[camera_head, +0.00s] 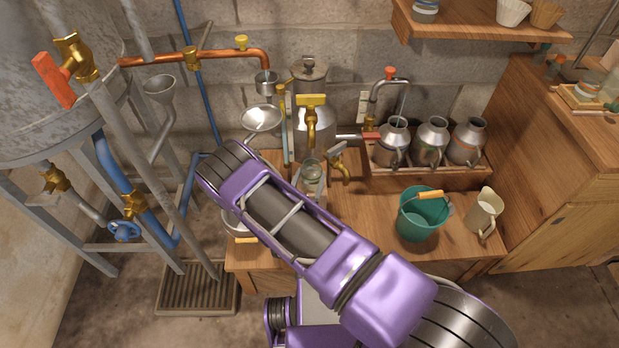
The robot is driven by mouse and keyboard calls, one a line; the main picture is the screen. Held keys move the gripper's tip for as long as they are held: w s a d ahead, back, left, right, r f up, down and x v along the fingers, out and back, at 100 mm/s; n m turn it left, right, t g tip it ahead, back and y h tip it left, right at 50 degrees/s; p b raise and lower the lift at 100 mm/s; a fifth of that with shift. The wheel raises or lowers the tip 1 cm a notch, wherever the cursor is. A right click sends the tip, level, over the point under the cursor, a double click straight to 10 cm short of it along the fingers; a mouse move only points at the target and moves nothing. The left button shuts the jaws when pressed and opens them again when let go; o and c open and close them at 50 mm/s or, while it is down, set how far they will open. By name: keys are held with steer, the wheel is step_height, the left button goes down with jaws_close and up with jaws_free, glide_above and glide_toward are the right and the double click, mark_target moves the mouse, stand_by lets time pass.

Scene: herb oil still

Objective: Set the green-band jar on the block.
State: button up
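I cannot tell for sure which vessel is the green-band jar. A small clear glass jar (312,167) stands on a pale block-like support (311,187) below the brass tap, partly behind my arm. My purple arm crosses the centre, and my gripper is not visible.
A green bucket (421,217) with an orange handle and a cream pitcher (484,214) stand on the wooden bench (385,251). A metal tank (60,75) with valves fills the left. A wooden cabinet (555,215) bounds the right. A shelf (480,27) hangs above.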

steer(key=o, duration=0.3)
steer(key=p+v, duration=0.1)
steer(key=v, duration=1.6)
steer(key=shift+s, duration=0.2)
steer(key=shift+w+a, duration=0.1)
steer(key=shift+a, duration=0.1)
